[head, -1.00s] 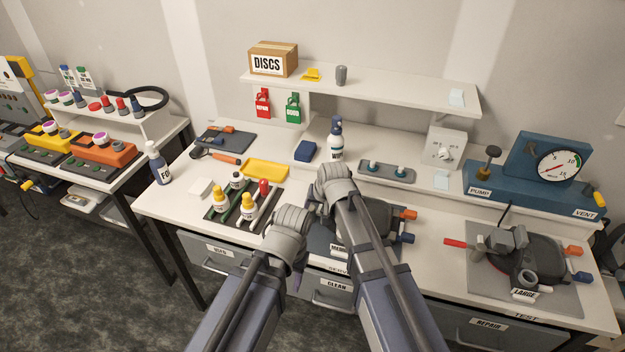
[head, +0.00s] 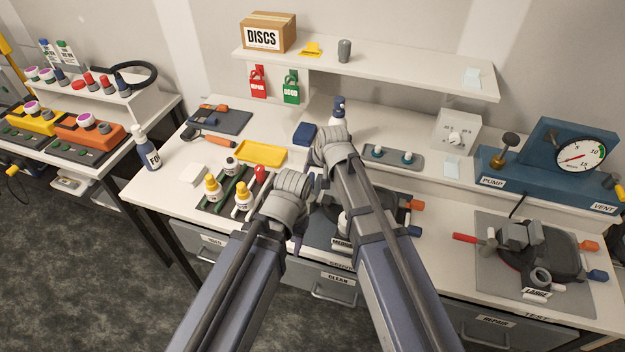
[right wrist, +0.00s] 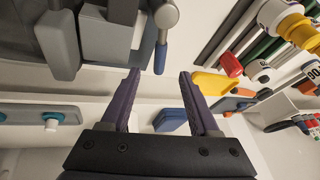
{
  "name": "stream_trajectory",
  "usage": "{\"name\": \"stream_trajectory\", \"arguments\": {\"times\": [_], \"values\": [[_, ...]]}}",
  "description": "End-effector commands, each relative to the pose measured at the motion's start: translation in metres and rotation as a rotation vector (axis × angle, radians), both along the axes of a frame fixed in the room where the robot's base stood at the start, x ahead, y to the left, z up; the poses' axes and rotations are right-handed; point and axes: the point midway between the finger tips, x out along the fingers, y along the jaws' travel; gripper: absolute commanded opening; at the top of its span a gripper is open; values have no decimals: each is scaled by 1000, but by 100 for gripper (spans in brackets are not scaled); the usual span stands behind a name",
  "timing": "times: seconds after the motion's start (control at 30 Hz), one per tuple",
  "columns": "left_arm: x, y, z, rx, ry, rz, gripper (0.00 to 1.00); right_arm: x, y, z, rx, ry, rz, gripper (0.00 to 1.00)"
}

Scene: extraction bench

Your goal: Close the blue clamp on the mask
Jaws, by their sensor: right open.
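The medium mask sits on the grey middle mat (head: 325,240), mostly hidden behind my arms. In the right wrist view, a blue handle (right wrist: 160,56) hangs from a grey metal pivot beside grey blocks (right wrist: 108,35). My right gripper (right wrist: 160,75) is open and empty; its purple fingertips reach just short of the blue handle's tip in the picture, contact not visible. My left gripper is largely hidden by its wrist; a purple sliver (head: 298,245) below it may be a finger.
A large mask (head: 548,250) with red, orange and blue handles lies on the right mat. A pump with gauge (head: 582,155) stands at the back right.

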Motion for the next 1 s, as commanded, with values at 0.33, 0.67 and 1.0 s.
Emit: {"name": "stream_trajectory", "arguments": {"times": [0.33, 0.67, 1.0], "values": [[0, 0, -44, 0, 0, 2, 50, 18, 7, -44, 0, 0, 1, 62], [0, 0, -65, 0, 0, 2, 50, 28, 11, -65, 0, 0, 0, 62], [0, 0, -63, 0, 0, 2, 50, 27, 11, -64, 0, 0, 0, 48]]}}
